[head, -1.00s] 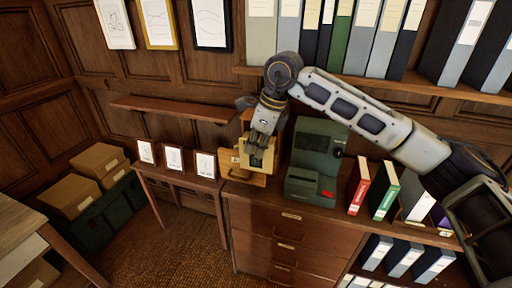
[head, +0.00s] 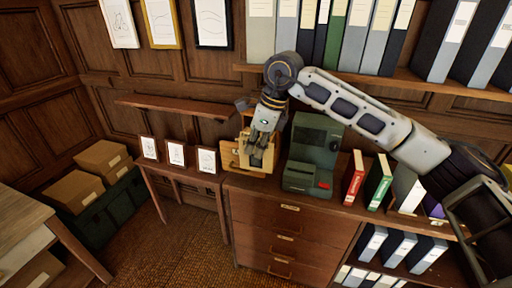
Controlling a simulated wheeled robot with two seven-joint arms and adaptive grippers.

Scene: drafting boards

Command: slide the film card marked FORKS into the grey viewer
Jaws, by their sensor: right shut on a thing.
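My right gripper (head: 262,146) points down over the left end of the wooden cabinet. It is shut on a pale tan card (head: 266,158), held upright. No marking on this card can be read, so I cannot tell whether it says FORKS. A light wooden holder (head: 231,160) is just behind and left of the card. I cannot tell whether the card touches it. The viewer (head: 311,158) is a dark grey-green device with a red part low on its front. It stands on the cabinet just right of the gripper, apart from the card. My left gripper is out of view.
Red (head: 353,178) and green (head: 378,181) binders stand right of the viewer on the cabinet top (head: 332,202). Small framed cards (head: 176,154) stand on a side table at left. A shelf of binders (head: 309,40) hangs above, behind my right arm.

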